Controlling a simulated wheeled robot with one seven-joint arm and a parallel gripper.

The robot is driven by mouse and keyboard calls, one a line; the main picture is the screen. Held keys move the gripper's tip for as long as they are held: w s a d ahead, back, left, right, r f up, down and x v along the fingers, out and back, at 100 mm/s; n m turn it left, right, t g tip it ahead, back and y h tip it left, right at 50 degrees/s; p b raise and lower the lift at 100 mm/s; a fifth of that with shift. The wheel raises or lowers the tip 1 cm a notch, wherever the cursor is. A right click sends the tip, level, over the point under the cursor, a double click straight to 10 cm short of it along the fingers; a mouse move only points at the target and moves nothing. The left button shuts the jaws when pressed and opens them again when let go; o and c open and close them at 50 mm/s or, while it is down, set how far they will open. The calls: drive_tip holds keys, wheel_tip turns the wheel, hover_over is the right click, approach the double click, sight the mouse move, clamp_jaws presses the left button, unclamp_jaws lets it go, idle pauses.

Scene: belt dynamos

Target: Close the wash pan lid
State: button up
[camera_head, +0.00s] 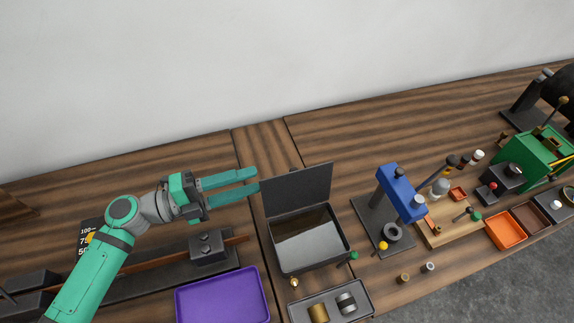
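The wash pan (278,251) is a dark grey rectangular box on the wooden bench, with a pale, shiny inside. Its dark lid (299,187) stands up, open, along the pan's back edge. My gripper (257,180) is just left of the lid's upper left side, its teal fingers pointing right. The fingers are apart with a gap between them, and nothing shows between them. I cannot tell whether a fingertip touches the lid.
A purple tray (222,299) lies left of the pan, and a grey tray (331,293) with cylinders lies in front. A green-topped peg (352,256) is by the pan's right front corner. A blue press (399,192) stands to the right. The bench behind the lid is mostly clear.

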sight(294, 172)
drive_tip(key=shift+g, duration=0.3)
drive_tip(key=x, duration=1.1)
drive_tip(key=shift+d, duration=0.35)
drive_tip(key=shift+s, duration=0.15)
clamp_jaws()
